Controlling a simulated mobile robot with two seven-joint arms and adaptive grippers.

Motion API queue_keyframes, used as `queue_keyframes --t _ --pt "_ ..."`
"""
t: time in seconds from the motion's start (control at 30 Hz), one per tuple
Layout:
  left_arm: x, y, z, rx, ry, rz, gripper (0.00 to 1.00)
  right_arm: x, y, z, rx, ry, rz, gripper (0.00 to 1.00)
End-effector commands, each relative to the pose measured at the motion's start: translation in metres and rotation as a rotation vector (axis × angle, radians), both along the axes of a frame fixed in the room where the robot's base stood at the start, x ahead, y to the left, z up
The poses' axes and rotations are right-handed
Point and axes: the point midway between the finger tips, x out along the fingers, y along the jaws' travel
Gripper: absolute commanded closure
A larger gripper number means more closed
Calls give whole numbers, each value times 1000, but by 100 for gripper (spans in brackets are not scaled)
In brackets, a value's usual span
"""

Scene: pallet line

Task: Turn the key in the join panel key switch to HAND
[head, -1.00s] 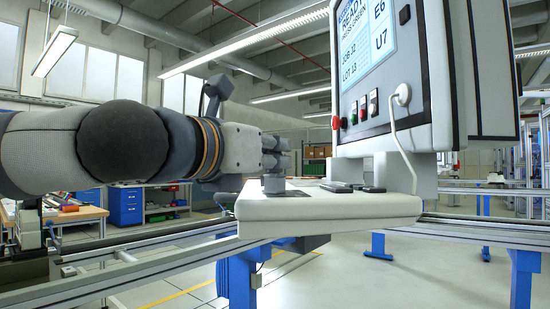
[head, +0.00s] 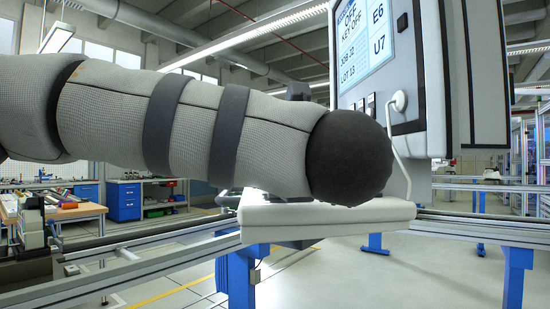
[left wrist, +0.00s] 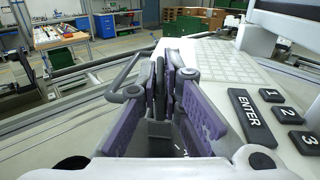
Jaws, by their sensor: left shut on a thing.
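My left gripper (left wrist: 163,85) shows in the left wrist view with its purple-padded fingers shut on a narrow dark piece, which I take to be the key (left wrist: 158,100). The fingers hide most of it. A grey key switch body (left wrist: 160,128) shows partly below, so its position marks are not readable. In the head view my left arm covers the gripper and the key switch. The panel screen (head: 365,38) reads "OFF" and "KEY OFF". My right gripper is in neither view.
The white console shelf (head: 330,217) sticks out under the panel. A keyboard with an ENTER key (left wrist: 250,120) lies right of the gripper. Rails (head: 150,262) run along both sides.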

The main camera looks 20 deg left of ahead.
Motion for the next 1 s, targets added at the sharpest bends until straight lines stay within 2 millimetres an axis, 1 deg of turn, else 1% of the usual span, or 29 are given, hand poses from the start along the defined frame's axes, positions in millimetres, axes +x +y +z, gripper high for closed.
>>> queue_keyframes --t 0.1,0.3,0.53,0.57,0.6,0.63,0.67,0.87,0.97,1.0 --pt "-1 -4 1 5 0 188 100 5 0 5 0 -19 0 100" --pt "2 -3 -6 1 7 478 100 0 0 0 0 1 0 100" --pt "0 -4 -3 1 1 703 100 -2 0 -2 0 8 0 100" --pt "1 -2 -4 3 7 703 89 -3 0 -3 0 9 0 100" --pt "1 -1 -3 2 8 700 80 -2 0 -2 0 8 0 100" --pt "1 -1 -3 2 8 700 73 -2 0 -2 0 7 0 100" --pt "1 -1 -2 2 8 699 70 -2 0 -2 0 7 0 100" --pt "1 -1 -1 1 5 698 70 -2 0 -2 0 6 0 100" --pt "1 -1 -1 1 4 697 50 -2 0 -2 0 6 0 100" --pt "1 0 -1 0 4 697 50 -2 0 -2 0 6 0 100"
